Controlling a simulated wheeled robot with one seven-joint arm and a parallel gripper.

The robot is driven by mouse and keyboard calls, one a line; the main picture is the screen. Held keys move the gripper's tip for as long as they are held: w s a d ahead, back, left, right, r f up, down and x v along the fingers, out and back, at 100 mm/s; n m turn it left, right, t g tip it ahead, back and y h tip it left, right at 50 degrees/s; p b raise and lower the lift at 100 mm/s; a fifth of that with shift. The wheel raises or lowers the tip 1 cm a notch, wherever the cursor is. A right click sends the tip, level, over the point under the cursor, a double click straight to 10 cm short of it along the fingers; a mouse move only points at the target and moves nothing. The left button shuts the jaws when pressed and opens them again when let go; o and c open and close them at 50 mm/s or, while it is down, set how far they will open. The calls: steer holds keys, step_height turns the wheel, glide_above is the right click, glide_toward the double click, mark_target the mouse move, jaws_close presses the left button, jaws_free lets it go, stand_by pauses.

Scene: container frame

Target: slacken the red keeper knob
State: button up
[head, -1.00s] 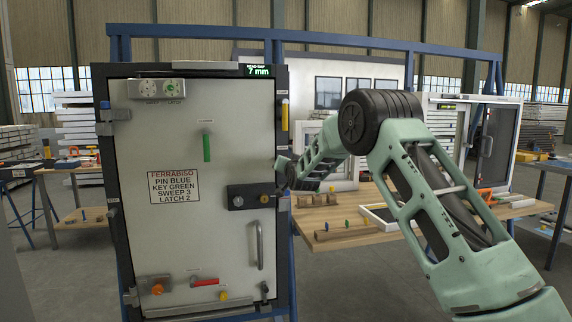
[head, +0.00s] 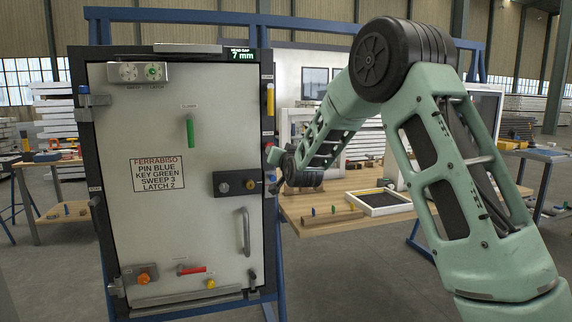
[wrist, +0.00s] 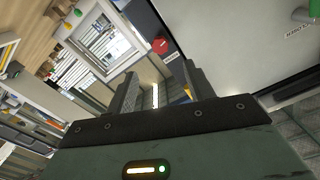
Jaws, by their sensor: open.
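The red keeper knob (wrist: 162,46) shows in the wrist view as a small round red knob on the dark frame edge beside the pale door panel. My gripper (wrist: 158,92) is open and empty. Its two dark fingers point toward the frame edge, and the knob lies beyond the fingertips, apart from them. In the head view the end of my arm is beside the door's right frame edge, where I cannot clearly make out the knob.
The door (head: 150,225) carries a green handle (head: 190,131), a red handle (head: 192,270), an orange knob (head: 144,279), a lock block (head: 238,184) and a pull handle (head: 244,232). A yellow handle (head: 270,100) is on the right frame. A wooden workbench (head: 300,212) stands right of it.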

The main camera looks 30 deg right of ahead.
steer(key=v, duration=0.6)
steer(key=shift+s+b, duration=0.3)
steer(key=shift+b, duration=0.1)
steer(key=shift+a, duration=0.1)
